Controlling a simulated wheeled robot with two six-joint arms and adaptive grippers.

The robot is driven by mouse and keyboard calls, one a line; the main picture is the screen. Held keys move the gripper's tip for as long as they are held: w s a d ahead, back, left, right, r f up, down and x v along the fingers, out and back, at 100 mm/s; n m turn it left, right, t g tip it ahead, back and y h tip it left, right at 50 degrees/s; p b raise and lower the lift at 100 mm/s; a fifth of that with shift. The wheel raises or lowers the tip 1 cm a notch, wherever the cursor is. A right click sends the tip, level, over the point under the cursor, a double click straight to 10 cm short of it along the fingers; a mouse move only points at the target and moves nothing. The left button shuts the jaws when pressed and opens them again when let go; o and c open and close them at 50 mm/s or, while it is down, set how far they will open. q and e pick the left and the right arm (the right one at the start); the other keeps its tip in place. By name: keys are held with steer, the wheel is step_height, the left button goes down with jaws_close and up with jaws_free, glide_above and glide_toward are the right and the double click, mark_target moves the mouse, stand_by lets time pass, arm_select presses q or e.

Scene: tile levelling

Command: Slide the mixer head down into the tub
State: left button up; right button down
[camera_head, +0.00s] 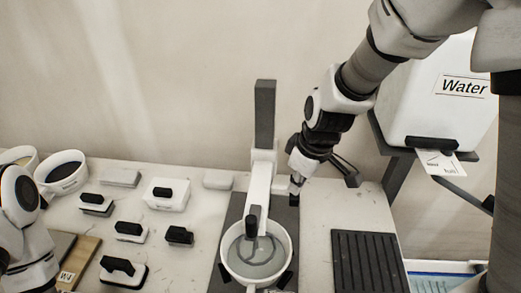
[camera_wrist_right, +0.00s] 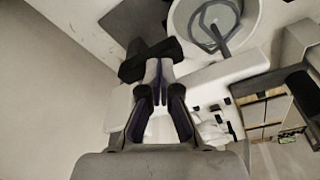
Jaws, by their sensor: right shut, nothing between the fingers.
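The mixer stand has a dark upright post (camera_head: 265,115) with a white mixer head (camera_head: 260,185) on it. The head's arm reaches forward over the white tub (camera_head: 289,243), and a grey whisk loop (camera_head: 247,254) shows within the tub's rim. The tub and whisk also show at the top of the right wrist view (camera_wrist_right: 177,22). My right gripper (camera_head: 297,186) is just right of the mixer head; its fingertips (camera_wrist_right: 159,66) are shut and empty. Whether they touch the head I cannot tell. My left arm shows at the lower left, but its gripper is out of view.
A white water container (camera_head: 435,105) stands on a dark bracket at the right. A dark ribbed mat (camera_head: 368,262) lies right of the mixer. Several white blocks with black handles (camera_head: 130,231) and two bowls (camera_head: 62,171) are on the left. The wall is close behind.

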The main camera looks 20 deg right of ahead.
mark_target(294, 202)
steer(key=shift+f+b, duration=2.3)
steer(key=shift+f, duration=0.75)
step_height(294, 202, up, 10)
steer(key=p, duration=0.8)
steer(key=shift+f, duration=0.3)
